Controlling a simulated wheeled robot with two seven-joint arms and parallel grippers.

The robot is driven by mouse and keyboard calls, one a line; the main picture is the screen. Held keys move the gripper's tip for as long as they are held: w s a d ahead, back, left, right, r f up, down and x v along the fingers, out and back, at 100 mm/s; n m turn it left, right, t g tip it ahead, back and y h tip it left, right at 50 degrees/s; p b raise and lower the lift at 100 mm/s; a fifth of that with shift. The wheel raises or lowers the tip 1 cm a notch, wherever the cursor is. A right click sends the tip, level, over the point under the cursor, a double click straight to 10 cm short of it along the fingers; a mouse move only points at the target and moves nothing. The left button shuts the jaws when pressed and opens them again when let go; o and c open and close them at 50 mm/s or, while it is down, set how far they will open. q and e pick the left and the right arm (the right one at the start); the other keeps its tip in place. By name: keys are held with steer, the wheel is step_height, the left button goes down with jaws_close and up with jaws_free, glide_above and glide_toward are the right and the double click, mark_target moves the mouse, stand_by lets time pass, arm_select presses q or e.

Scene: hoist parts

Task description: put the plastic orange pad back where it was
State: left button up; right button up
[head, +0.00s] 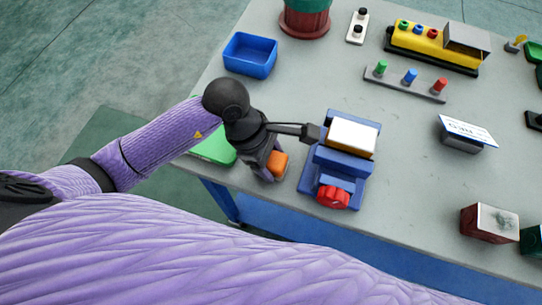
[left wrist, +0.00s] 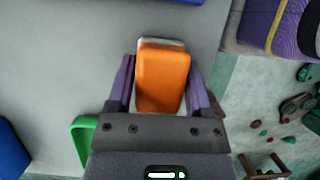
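The orange pad (head: 277,163) is at the tips of my left gripper (head: 268,170) in the head view, near the table's front edge and just left of the blue vise-like fixture. In the left wrist view the pad (left wrist: 162,78) fills the space between the two purple fingers of the left gripper (left wrist: 160,88), which look closed on its sides. A pale edge shows behind the pad's far end. Whether the pad touches the table is hard to tell. My right gripper is not in view.
The blue fixture (head: 312,180) has a red knob (head: 333,197) and a white-topped block (head: 352,136). A green tray (head: 217,150) is partly hidden behind my left arm. A blue bin (head: 250,55) stands farther back.

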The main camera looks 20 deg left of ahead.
arm_select(q)
steer(key=o, duration=0.4)
steer(key=shift+r, duration=0.1)
steer(key=p+v, duration=0.3)
steer(key=v, duration=0.9)
steer(key=shift+r, duration=0.15)
